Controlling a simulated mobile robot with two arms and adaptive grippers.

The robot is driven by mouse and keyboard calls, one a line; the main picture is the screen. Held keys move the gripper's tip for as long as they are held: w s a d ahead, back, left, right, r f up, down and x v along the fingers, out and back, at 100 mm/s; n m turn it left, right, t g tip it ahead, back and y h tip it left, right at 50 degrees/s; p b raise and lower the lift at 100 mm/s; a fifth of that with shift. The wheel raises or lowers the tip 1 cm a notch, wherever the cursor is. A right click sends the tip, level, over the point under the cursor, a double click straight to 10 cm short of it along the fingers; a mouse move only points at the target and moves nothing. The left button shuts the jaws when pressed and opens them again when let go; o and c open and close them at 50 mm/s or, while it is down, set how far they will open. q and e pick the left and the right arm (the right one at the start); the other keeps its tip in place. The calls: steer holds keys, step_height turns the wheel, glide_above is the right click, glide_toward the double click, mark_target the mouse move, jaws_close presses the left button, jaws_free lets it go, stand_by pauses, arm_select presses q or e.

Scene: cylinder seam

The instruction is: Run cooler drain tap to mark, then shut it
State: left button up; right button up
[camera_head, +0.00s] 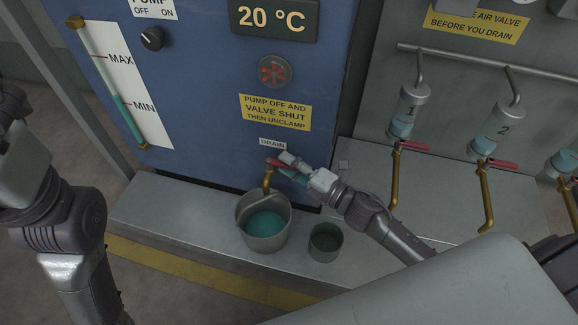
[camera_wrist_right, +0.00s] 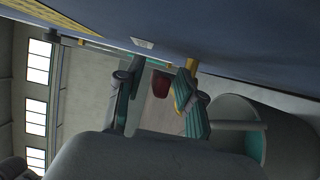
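The brass drain tap (camera_head: 268,180) with its red lever (camera_head: 274,162) sits low on the blue cooler, under the DRAIN label. A metal bucket (camera_head: 245,236) holding teal liquid (camera_head: 266,223) stands below the spout; I cannot make out a stream. The sight gauge (camera_head: 108,73) shows teal liquid up to about the MIN mark (camera_head: 126,103). My right gripper (camera_head: 288,168) is at the lever.
A small empty-looking pot (camera_head: 325,243) stands right of the bucket on the grey ledge (camera_head: 160,208). Cylinders with red-handled taps (camera_head: 405,147) stand at right.

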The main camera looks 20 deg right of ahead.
jaws_close()
steer(key=shift+a, duration=0.15)
stand_by(0.4)
